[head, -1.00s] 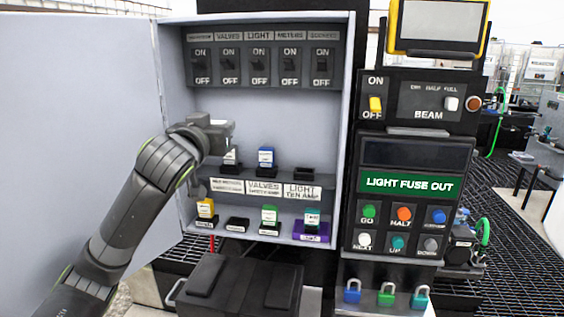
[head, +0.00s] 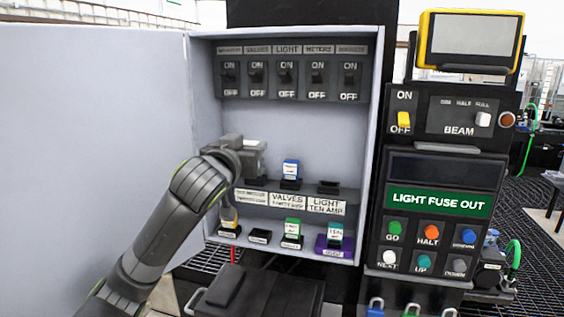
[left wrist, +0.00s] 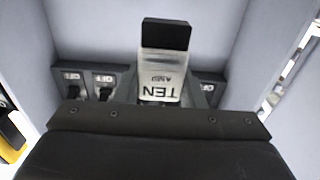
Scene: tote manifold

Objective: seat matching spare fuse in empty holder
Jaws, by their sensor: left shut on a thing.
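My left gripper (head: 250,160) is in front of the left part of the cabinet's upper fuse row. It is shut on a pale grey fuse (left wrist: 160,68) marked TEN AMP, with a black end, seen upside down in the left wrist view. The head view does not show this fuse clearly. The empty holder (head: 328,187) is at the right of the upper row, above the LIGHT TEN AMP label (head: 325,205). A blue-topped fuse (head: 290,169) stands in the middle upper holder. The left upper holder is hidden by my gripper. My right gripper is out of view.
The lower row has a yellow fuse (head: 229,216), an empty base (head: 259,237), a green fuse (head: 293,230) and a teal fuse (head: 335,233). Switches (head: 287,74) line the top. The cabinet door (head: 90,150) is open at left. A green display (head: 438,201) reads LIGHT FUSE OUT.

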